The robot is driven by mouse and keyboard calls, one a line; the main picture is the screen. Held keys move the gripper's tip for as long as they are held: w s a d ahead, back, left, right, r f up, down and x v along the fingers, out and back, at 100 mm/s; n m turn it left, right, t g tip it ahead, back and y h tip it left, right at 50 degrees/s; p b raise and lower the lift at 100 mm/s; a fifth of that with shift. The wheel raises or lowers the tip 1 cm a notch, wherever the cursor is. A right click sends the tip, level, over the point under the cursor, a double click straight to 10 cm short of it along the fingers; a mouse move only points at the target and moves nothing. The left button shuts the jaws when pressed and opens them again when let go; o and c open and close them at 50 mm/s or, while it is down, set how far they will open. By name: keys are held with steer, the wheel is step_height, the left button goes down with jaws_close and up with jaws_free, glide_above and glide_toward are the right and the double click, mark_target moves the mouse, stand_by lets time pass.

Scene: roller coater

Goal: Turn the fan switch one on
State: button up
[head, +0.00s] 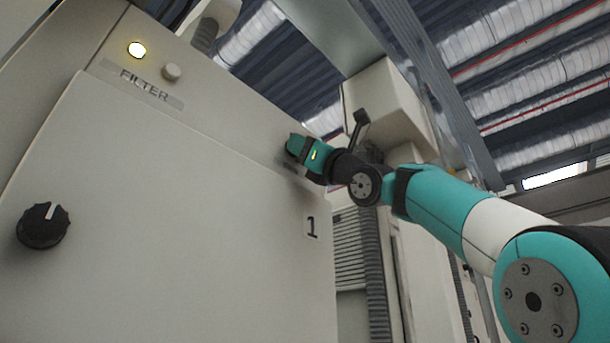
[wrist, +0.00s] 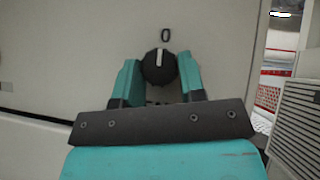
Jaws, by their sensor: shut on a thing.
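A round black knob (wrist: 157,68) with a white pointer line sits on the pale panel in the wrist view. Its line points up toward a "0" mark (wrist: 165,35). My gripper (wrist: 160,76) has one teal finger on each side of the knob and is shut on it. In the head view my gripper (head: 299,147) is at the upper right of the cabinet face and hides this knob. A label below the gripper there is mostly covered and cannot be read.
Another black knob (head: 43,225) is at the left of the cabinet (head: 180,220). A lit yellow lamp (head: 136,49) and a small button (head: 172,72) sit by a FILTER label (head: 151,87).

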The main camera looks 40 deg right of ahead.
steer(key=shift+a+m+b, duration=0.1)
steer(key=shift+m+b, duration=0.25)
steer(key=shift+m, duration=0.15)
steer(key=m+t+h+b, duration=0.1)
steer(key=m+h, duration=0.1)
steer(key=shift+a+f+h, duration=0.1)
steer(key=shift+h, duration=0.2)
steer(key=m+t+h+b, duration=0.1)
steer(key=m+h, duration=0.2)
steer(key=m, duration=0.1)
steer(key=shift+s+a+h, duration=0.1)
steer(key=shift+a+h, duration=0.05)
steer(key=shift+h, duration=0.15)
steer(key=shift+a+r+m+g+h+p, duration=0.1)
steer(key=shift+r+m+g+h+p, duration=0.2)
steer(key=shift+m+g+h+p, duration=2.75)
steer(key=shift+a+r+m+g+h+p, duration=0.25)
steer(key=shift+m+h+p, duration=0.55)
steer(key=shift+m+h, duration=2.65)
steer(key=shift+d+r+m+g+h+p, duration=0.25)
steer(key=shift+m+g+h+p, duration=1.15)
steer(key=shift+m, duration=4)
steer(key=shift+a+f+g+y+p, duration=0.2)
steer(key=shift+g+y+p, duration=0.1)
steer(key=shift+y+p, duration=0.15)
steer(key=o, duration=0.9)
steer(key=shift+s, duration=0.1)
